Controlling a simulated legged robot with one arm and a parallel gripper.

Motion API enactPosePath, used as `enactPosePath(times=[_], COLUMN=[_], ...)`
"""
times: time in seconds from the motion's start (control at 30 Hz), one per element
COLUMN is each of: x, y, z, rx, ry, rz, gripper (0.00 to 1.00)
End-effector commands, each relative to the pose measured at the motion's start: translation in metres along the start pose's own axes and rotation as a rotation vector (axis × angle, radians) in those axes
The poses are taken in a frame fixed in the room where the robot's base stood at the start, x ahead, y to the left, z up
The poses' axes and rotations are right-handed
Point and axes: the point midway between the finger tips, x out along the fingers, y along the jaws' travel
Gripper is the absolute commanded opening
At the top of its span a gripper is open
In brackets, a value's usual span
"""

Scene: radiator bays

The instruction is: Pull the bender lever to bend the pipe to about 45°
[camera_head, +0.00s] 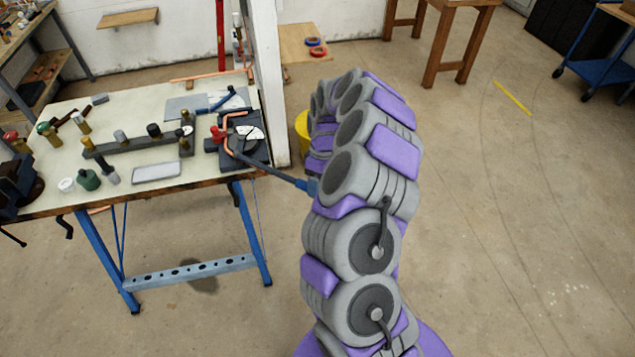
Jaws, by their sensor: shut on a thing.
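The pipe bender (258,151) is a dark block with a pale dial at the right end of the workbench. A copper pipe (228,121) sits in it and shows a bend near the dial; its exact angle is too small to read. The bender lever (270,170) runs from the bender out past the bench's right edge, toward the lower right, ending in a blue grip (311,186). My gripper (316,171) is at that grip and shut on it. My own arm curls over in front and hides most of the gripper and the fingertips.
The workbench (205,165) holds a grey bar fixture (135,144), several small cylinders and a tray (156,171). A white wall post (272,80) rises behind the bender. A yellow bucket (302,128) stands behind my arm. The floor to the right is open.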

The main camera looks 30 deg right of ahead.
Motion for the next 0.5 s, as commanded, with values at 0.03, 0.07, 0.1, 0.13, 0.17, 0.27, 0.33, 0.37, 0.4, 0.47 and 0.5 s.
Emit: enactPosePath(times=[0.03, 0.07, 0.1, 0.13, 0.17, 0.27, 0.33, 0.37, 0.4, 0.47, 0.5], x=[-0.005, -0.007, -0.012, -0.017, -0.022, -0.043, -0.059, -0.067, -0.075, -0.088, -0.097], y=[0.002, 0.002, 0.002, 0.002, 0.002, 0.001, 0.002, 0.002, 0.002, 0.001, 0.001], z=[0.0, 0.0, -0.001, -0.001, -0.001, -0.001, -0.001, -0.001, -0.001, -0.001, -0.001], rx=[0.001, 0.001, 0.001, 0.001, 0.001, 0.001, 0.002, 0.002, 0.002, 0.002, 0.001], ry=[0.002, 0.003, 0.004, 0.004, 0.005, 0.003, 0.006, 0.007, 0.005, 0.004, 0.004], rz=[0.006, 0.007, 0.007, 0.008, 0.009, 0.008, 0.009, 0.01, 0.01, 0.007, 0.007], gripper=[0.57, 0.57, 0.57, 0.57, 0.57, 0.57, 0.57, 0.57, 0.57, 0.57, 0.57])
